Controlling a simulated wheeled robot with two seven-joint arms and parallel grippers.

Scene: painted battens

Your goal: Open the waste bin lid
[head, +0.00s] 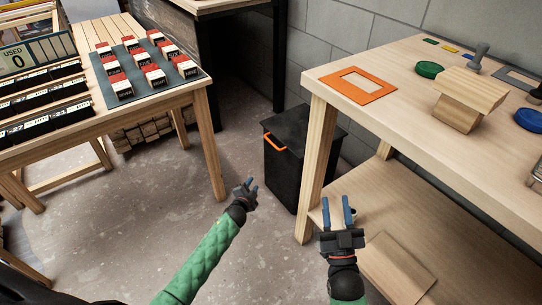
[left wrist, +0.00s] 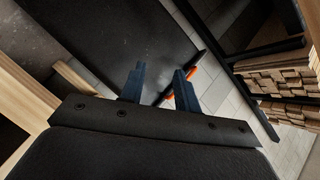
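The black waste bin (head: 285,174) stands on the floor against the wall, beside the right workbench's leg. Its lid (head: 300,128) lies flat and shut, with an orange handle (head: 275,142) at the front edge. My left gripper (head: 250,187) is open and empty, in front of the bin and lower in the picture than the handle. In the left wrist view, the bin's dark front (left wrist: 120,45) lies beyond my left gripper (left wrist: 160,85); one finger partly hides the orange handle (left wrist: 192,74). My right gripper (head: 338,211) is open and empty near the workbench's lower shelf.
The right workbench (head: 400,130) has a leg (head: 317,165) close to the bin's right side and a lower shelf (head: 450,240). The left table (head: 205,95) holds a grey mat with red-and-white blocks. Stacked wood (head: 145,133) lies beneath it. The floor before the bin is clear.

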